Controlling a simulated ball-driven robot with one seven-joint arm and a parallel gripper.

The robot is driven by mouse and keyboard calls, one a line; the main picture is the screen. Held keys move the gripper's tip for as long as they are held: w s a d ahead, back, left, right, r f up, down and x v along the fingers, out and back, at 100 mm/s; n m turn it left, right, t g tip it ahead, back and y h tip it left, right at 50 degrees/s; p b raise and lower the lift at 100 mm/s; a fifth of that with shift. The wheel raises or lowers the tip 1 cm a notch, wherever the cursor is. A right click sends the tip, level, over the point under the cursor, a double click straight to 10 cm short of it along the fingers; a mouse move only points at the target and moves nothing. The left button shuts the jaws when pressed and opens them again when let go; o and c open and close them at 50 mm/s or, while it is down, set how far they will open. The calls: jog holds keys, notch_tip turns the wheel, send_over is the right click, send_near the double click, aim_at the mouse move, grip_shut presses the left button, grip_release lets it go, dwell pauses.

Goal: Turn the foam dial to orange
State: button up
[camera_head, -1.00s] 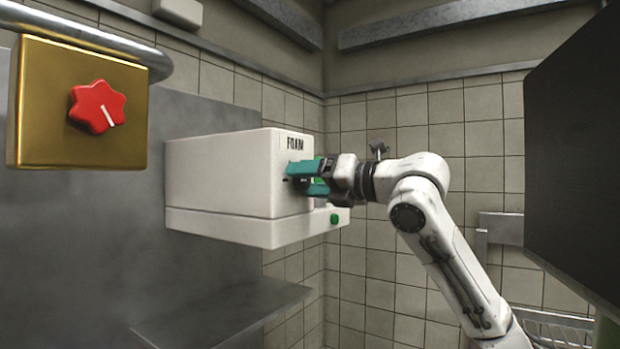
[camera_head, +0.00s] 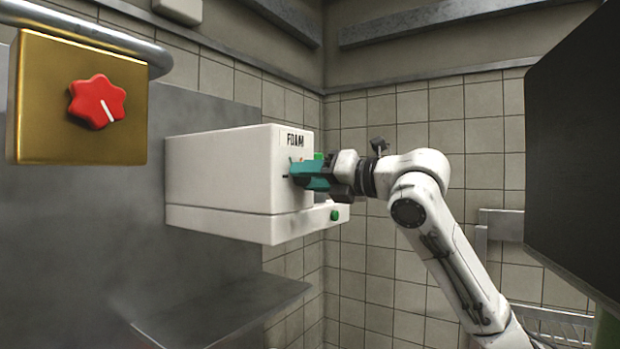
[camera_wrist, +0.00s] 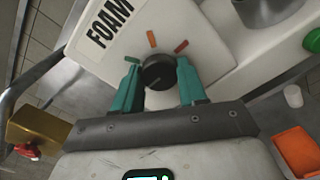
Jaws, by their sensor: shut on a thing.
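The white foam machine (camera_head: 230,175), marked FOAM, is mounted on the wall in the middle of the head view. Its black round dial (camera_wrist: 157,76) shows in the wrist view. An orange mark (camera_wrist: 151,39) lies just above the dial and a red mark (camera_wrist: 182,46) at its upper right. My gripper (camera_wrist: 157,66) has one teal finger on each side of the dial and is shut on it. I cannot tell which mark the dial points to. In the head view my gripper (camera_head: 298,176) is at the machine's front face and hides the dial.
A gold panel with a red knob (camera_head: 97,101) hangs at the left. A green button (camera_head: 334,215) sits on the machine's lower front. A metal shelf (camera_head: 220,312) lies below. A dark panel (camera_head: 575,150) stands at the right. An orange bin (camera_wrist: 297,150) shows in the wrist view.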

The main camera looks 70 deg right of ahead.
jog(key=m+b, duration=0.1)
jog(key=m, duration=2.2)
jog(key=shift+f+m, duration=0.1)
jog(key=shift+m, duration=0.4)
jog(key=o, duration=1.1)
jog(key=shift+c, duration=0.2)
jog(key=shift+s, duration=0.1)
jog(key=b+v, duration=0.3)
jog(key=v, duration=0.7)
jog(key=shift+s, duration=0.25)
jog(key=shift+s+a, duration=0.1)
jog(key=shift+a, duration=0.05)
